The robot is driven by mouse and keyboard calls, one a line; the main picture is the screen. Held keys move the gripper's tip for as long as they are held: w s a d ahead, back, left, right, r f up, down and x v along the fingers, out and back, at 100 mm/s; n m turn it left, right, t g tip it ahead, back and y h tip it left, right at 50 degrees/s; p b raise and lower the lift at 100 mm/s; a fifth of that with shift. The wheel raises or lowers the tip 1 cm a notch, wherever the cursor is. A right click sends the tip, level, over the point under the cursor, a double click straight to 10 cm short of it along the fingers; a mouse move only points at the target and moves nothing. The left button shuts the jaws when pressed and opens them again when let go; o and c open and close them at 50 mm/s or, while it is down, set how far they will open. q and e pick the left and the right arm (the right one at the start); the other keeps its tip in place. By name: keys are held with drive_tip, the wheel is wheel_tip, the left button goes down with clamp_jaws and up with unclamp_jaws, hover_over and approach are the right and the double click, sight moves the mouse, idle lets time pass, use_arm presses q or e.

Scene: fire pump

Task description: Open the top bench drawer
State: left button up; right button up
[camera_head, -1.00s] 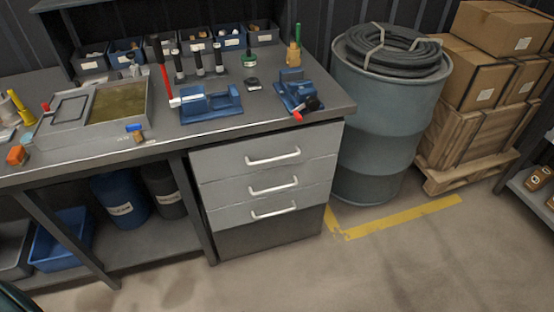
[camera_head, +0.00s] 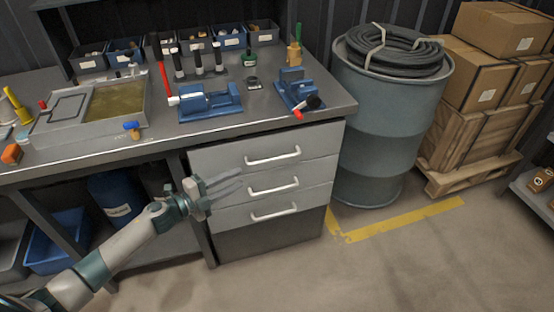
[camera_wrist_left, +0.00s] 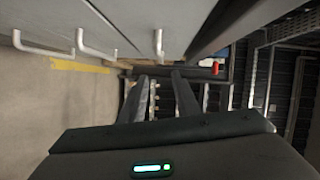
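The bench drawer unit (camera_head: 215,189) has pale grey fronts stacked under the worktop, each with a light bar handle. The top drawer (camera_head: 225,154) is closed and its handle (camera_head: 272,158) is uncovered. My left gripper (camera_head: 240,180) is open and empty, in front of the unit's left side. Its fingers point right, below and left of the top handle, apart from it. In the left wrist view its two fingers (camera_wrist_left: 158,78) stand apart. My right gripper is out of view.
The worktop (camera_head: 290,122) carries a blue vise (camera_head: 298,88), a blue fixture (camera_head: 210,102) and a grey tray (camera_head: 60,120). A grey drum (camera_head: 385,140) stands right of the drawers. The floor in front of the drawers is clear.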

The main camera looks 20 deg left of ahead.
sight(273, 160)
use_arm(q)
drive_tip(key=shift+w, duration=0.1)
drive_tip(key=p+x, duration=0.1)
drive_tip(key=x, duration=1.6)
drive_tip(key=shift+w, duration=0.15)
drive_tip(key=shift+c, duration=0.6)
clamp_jaws()
